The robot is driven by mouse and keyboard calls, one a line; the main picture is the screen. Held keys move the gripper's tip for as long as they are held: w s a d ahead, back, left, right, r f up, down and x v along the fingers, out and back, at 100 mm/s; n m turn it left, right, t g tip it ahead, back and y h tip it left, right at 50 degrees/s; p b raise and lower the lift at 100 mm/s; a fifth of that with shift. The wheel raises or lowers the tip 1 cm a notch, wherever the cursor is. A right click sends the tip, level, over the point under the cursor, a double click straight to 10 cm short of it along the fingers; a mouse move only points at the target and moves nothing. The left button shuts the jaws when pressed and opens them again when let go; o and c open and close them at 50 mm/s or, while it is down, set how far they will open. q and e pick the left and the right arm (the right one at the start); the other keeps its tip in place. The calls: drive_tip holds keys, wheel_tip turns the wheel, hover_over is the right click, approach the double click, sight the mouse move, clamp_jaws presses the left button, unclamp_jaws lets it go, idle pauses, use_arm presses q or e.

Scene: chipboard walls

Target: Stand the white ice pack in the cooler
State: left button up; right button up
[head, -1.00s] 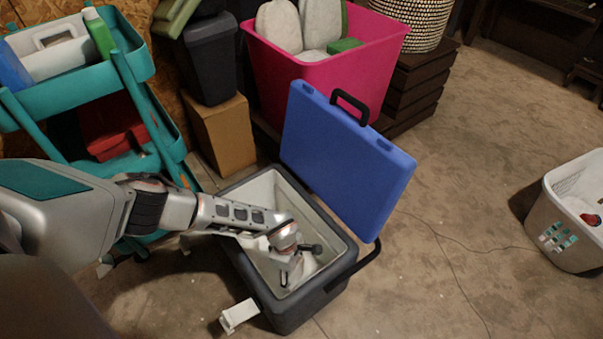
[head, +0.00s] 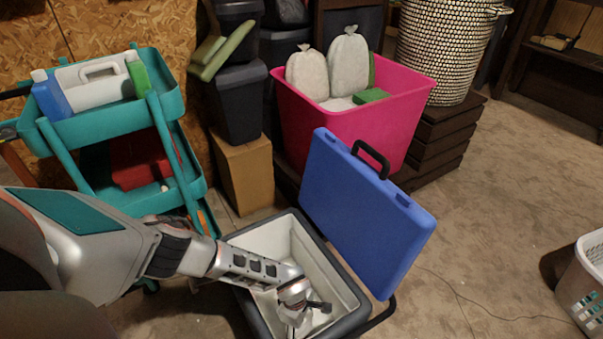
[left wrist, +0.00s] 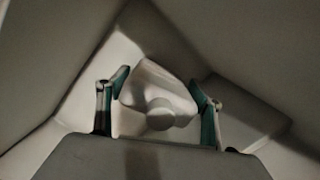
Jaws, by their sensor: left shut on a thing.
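The cooler (head: 352,288) is a dark grey box with a pale inside, standing open on the floor at the bottom middle of the head view. My left gripper (head: 297,318) reaches down inside it. In the left wrist view my left gripper (left wrist: 160,78) has its two teal-sided fingers on either side of the white ice pack (left wrist: 165,97), which shows a round cap toward the camera. The gripper is shut on the pack, between the cooler's pale walls. In the head view the gripper and arm largely hide the pack. My right gripper is not in view.
A blue panel with a black handle (head: 365,215) stands upright along the cooler's far right side. A teal cart (head: 105,118) stands at left, a cardboard box (head: 245,175) and pink tub (head: 400,112) behind. A white basket (head: 580,290) is at right. Floor between is clear.

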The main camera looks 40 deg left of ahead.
use_arm(q)
drive_tip(key=shift+f, duration=0.55)
drive_tip(key=o, duration=1.5)
drive_tip(key=shift+r, duration=0.1)
drive_tip(key=r, duration=0.4)
drive_tip(key=a+r, duration=0.1)
drive_tip(key=r, duration=0.6)
drive_tip(key=shift+s+a+r, duration=0.15)
drive_tip(key=shift+a+r, duration=0.05)
drive_tip(key=shift+r, duration=0.2)
